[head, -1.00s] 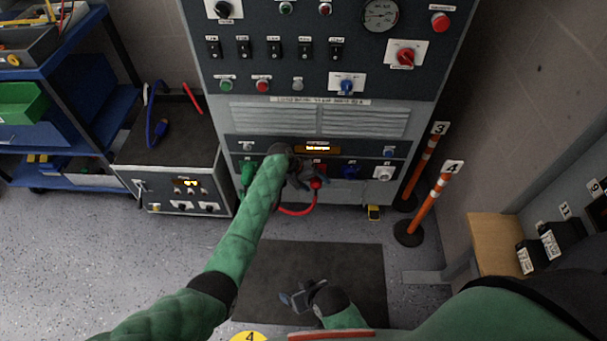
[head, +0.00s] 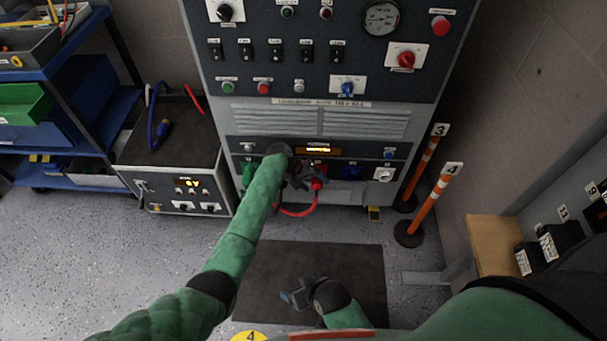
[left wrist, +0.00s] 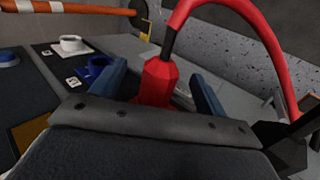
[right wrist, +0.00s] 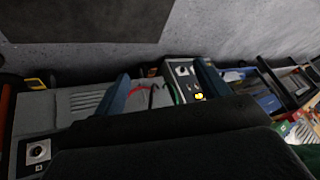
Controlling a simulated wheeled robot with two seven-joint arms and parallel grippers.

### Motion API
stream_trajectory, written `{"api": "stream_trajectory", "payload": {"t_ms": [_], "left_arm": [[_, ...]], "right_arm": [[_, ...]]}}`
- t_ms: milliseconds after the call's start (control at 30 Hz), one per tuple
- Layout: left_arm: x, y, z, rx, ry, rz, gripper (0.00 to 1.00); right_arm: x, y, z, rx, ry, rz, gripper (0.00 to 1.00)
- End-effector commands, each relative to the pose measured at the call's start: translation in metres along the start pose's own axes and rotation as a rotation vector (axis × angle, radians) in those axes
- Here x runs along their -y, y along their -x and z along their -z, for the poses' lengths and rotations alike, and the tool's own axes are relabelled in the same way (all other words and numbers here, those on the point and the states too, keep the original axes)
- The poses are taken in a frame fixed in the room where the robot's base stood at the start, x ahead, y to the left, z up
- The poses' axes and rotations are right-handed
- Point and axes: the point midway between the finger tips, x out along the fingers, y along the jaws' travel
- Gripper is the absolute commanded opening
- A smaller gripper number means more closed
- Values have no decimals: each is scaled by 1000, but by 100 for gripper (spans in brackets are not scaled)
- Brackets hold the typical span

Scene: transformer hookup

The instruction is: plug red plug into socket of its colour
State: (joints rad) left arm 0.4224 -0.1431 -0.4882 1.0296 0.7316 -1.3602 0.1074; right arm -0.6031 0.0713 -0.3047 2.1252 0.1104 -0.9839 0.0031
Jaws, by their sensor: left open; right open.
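The red plug (head: 317,184) is at the red socket (head: 319,168) on the lower panel of the grey cabinet, with its red cable (head: 297,213) looping down. My left gripper (head: 303,179) is at the plug. In the left wrist view, the red plug (left wrist: 155,82) stands between the open blue fingers of my left gripper (left wrist: 162,88), with visible gaps on both sides. The plug's lower end is hidden by the gripper body, so I cannot tell how deep it sits. My right gripper (head: 295,297) is open and empty above the dark floor mat (head: 265,265).
Beside the red socket are a blue socket (head: 350,172) and a white socket (head: 383,174); a green one (head: 249,173) is at the left. A grey box (head: 175,165) with a blue cable stands left. Orange posts (head: 424,205) stand right. The mat area is mostly clear.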

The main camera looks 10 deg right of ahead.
Motion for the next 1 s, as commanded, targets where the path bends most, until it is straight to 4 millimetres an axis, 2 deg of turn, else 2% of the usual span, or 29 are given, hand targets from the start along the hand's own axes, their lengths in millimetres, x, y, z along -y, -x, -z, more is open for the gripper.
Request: {"api": "stream_trajectory", "payload": {"t_ms": [1000], "left_arm": [[0,14,0,0,0,0,74]], "right_arm": [[9,44,22,43,5,6,74]]}}
